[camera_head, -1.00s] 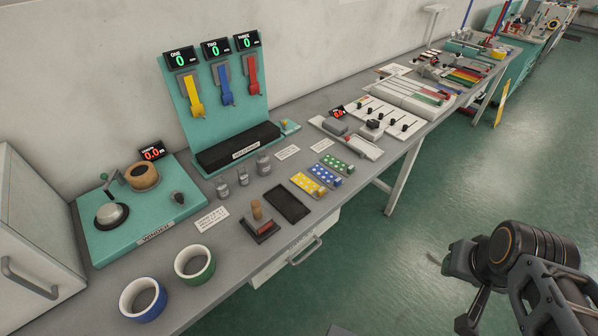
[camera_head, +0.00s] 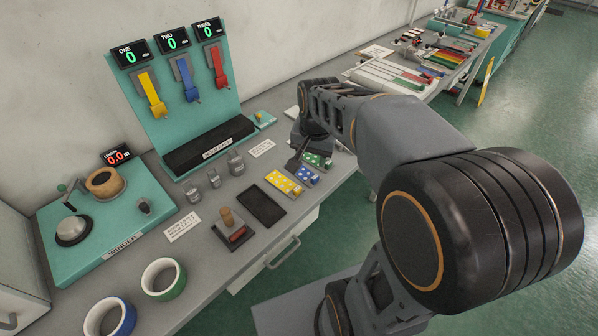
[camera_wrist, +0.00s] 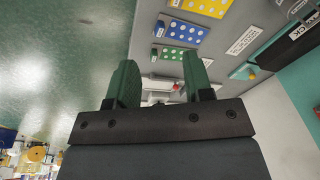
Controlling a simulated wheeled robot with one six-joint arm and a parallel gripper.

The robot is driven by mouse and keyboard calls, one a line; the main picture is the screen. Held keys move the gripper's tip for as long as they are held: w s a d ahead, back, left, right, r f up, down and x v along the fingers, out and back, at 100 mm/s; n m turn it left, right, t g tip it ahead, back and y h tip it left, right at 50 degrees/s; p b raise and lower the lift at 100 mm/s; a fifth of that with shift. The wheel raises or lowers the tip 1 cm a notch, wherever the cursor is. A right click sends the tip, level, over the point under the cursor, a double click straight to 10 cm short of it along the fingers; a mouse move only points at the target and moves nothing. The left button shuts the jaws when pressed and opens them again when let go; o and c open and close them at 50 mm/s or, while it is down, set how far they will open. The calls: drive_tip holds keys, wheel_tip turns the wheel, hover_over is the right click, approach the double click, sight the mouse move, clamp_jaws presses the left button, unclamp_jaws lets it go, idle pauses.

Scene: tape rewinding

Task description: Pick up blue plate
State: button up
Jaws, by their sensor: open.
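The blue plate (camera_head: 308,175) with pale dots lies on the grey bench between a yellow dotted plate (camera_head: 284,182) and a green dotted plate (camera_head: 318,160). In the wrist view the blue plate (camera_wrist: 182,30) lies beyond the fingertips. My gripper (camera_head: 297,158) hovers near the green plate and partly covers it in the head view. In the wrist view my gripper (camera_wrist: 160,75) is open, with two green fingers apart and no plate between them.
A black tray (camera_head: 262,207) and a wooden-handled stamp (camera_head: 231,229) lie left of the plates. Metal weights (camera_head: 214,178) and a label card (camera_head: 261,148) are behind. The bench's front edge is close to the plates.

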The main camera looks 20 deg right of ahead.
drive_tip(key=w+d+f+m+g, duration=0.2)
drive_tip(key=w+d+f+m, duration=0.1)
drive_tip(key=w+d+m, duration=0.25)
hover_over(317, 175)
drive_tip(key=shift+m, duration=0.35)
wheel_tip(317, 175, down, 7)
drive_tip(key=shift+a+f+p, duration=0.15)
drive_tip(key=shift+p, duration=0.15)
drive_tip(key=shift+f+p, duration=0.5)
drive_tip(key=shift+f, duration=2.75)
drive_tip(key=shift+c, duration=0.3)
clamp_jaws()
